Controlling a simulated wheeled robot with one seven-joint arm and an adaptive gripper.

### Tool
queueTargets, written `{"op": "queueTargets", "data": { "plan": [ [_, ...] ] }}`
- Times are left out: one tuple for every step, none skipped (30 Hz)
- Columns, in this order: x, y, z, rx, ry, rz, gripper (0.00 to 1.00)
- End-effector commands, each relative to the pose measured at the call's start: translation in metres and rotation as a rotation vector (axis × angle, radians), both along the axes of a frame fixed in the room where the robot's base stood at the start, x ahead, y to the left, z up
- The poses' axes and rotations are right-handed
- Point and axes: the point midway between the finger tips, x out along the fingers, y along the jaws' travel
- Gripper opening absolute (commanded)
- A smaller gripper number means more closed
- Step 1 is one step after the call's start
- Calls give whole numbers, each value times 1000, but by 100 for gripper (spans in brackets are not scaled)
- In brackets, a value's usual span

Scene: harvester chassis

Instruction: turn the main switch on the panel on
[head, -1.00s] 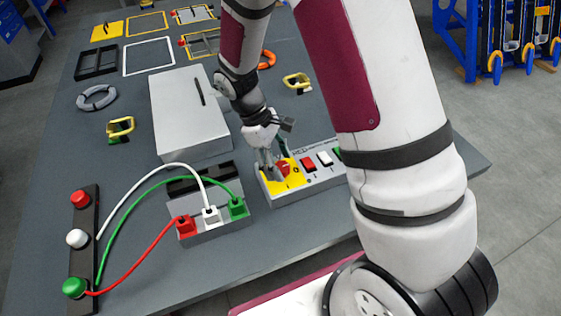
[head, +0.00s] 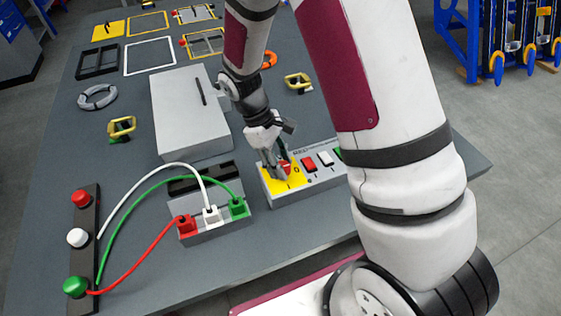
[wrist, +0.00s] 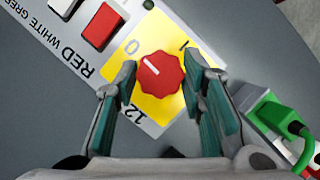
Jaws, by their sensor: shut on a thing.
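The main switch is a round red knob (wrist: 164,79) on a yellow plate (wrist: 153,108) marked 0 and I. In the wrist view its white line points to the upper left, roughly toward the 0. My gripper (wrist: 160,66) has one finger on each side of the knob and is shut on it. In the head view my gripper (head: 280,169) is down at the left end of the grey panel (head: 323,177) and partly hides the knob.
Red (head: 309,164) and white (head: 325,158) rocker switches sit right of the knob. A box with red, white and green plugs (head: 237,207) and cables stands to the left. A grey closed box (head: 188,120) stands behind. My arm covers the panel's right end.

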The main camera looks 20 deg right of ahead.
Motion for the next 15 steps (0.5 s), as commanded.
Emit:
{"op": "queueTargets", "data": {
  "plan": [
    [0, 0, 0, 0, 1, -23, 9],
    [1, 0, 0, 0, 0, -39, 9],
    [1, 0, 0, 0, 0, -63, 9],
    [1, 0, 0, 0, 0, -82, 9],
    [1, -1, 0, -1, 0, -104, 9],
    [1, -1, 0, 0, 0, -135, 9],
    [2, -1, 0, 0, 0, -160, 9],
    [2, -2, 0, 0, 0, -186, 9],
    [2, -2, 0, 0, 0, -222, 9],
    [2, -2, 0, 0, 0, -250, 9],
    [2, -2, 0, 0, 0, -278, 9],
    [2, -2, 0, 0, 0, -316, 9],
    [2, -2, 0, -1, 1, -345, 9],
    [2, -3, 0, -1, 1, -374, 9],
    [2, -3, 0, -1, 0, -412, 9]
  ]
}}
